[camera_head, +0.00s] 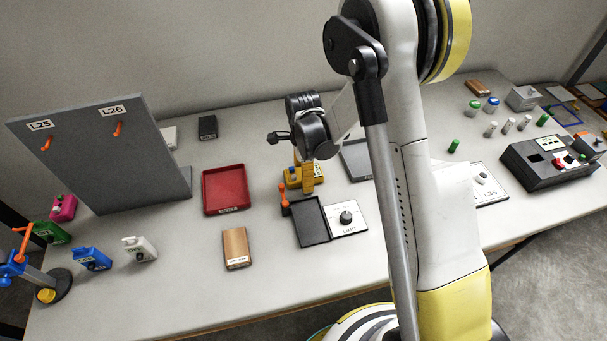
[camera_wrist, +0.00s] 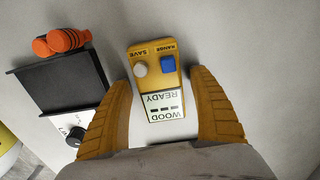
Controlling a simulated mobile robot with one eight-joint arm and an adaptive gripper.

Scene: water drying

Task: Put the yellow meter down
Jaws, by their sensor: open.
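The yellow meter (camera_wrist: 153,52) lies face up on the table in the wrist view. It has a white button, a blue button and a display reading "WOOD READY". My gripper (camera_wrist: 168,95) is open, with its yellow fingers apart on either side of the meter's display end. Pale gaps show between the fingers and the meter. In the head view the meter (camera_head: 292,178) is partly hidden behind my gripper (camera_head: 307,188), which points down at the table beside it.
A red tray (camera_head: 225,208) and a wooden block (camera_head: 236,248) are to the left. Bare table separates the red tray from the meter.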

